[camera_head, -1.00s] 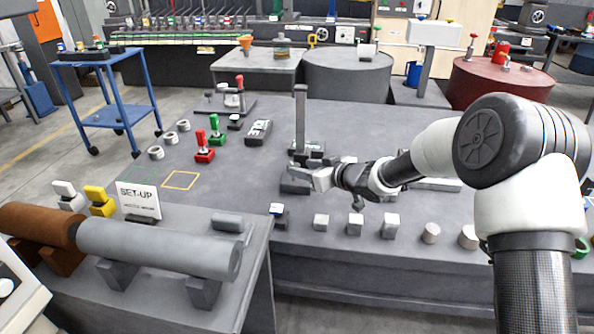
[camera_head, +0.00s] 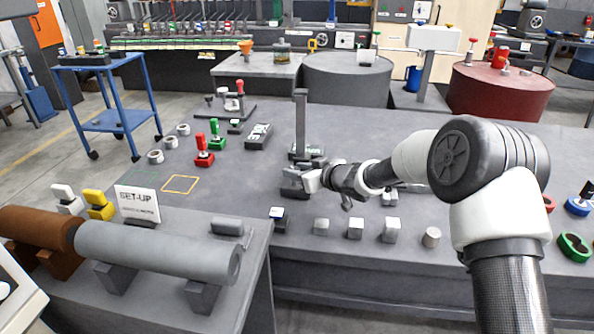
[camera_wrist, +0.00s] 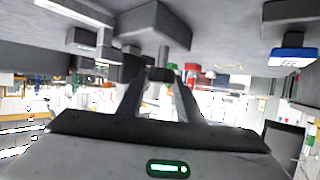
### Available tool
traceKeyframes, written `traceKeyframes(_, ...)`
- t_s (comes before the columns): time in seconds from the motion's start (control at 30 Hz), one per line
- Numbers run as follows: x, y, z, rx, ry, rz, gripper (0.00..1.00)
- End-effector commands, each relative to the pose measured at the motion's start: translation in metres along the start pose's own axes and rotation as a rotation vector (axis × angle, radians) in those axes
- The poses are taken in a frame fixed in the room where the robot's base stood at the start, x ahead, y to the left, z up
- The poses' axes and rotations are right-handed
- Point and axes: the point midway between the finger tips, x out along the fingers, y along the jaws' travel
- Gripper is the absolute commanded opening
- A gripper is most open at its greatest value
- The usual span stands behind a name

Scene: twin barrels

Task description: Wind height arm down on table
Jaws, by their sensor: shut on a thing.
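The height gauge (camera_head: 301,118) stands on the grey table (camera_head: 240,185), with a tall upright grey post. A dark horizontal arm (camera_head: 309,153) sits low on the post, close to the blocks at its foot. My gripper (camera_head: 311,181) is at the front of the gauge's base (camera_head: 292,189). In the wrist view my gripper's fingers (camera_wrist: 160,76) come together on a small dark part, likely the gauge's winding handle. The fingers and wrist hide most of that part, and I cannot see its turn angle.
Several small metal blocks (camera_head: 356,228) line the table's front edge. A red clamp (camera_head: 203,152) and a green one (camera_head: 217,136) stand to the left. A SET-UP sign (camera_head: 137,203) and a grey cylinder (camera_head: 155,248) are on the nearer bench.

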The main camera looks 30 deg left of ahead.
Motion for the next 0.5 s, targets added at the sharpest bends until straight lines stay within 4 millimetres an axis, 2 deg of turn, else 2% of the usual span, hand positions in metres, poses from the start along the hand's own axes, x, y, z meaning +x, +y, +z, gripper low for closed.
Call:
traceKeyframes(0.3,-0.0038,0.0018,-0.0071,-0.030,-0.003,-0.078,0.10)
traceKeyframes(0.5,-0.0026,0.0036,-0.0047,-0.073,-0.004,-0.177,0.10)
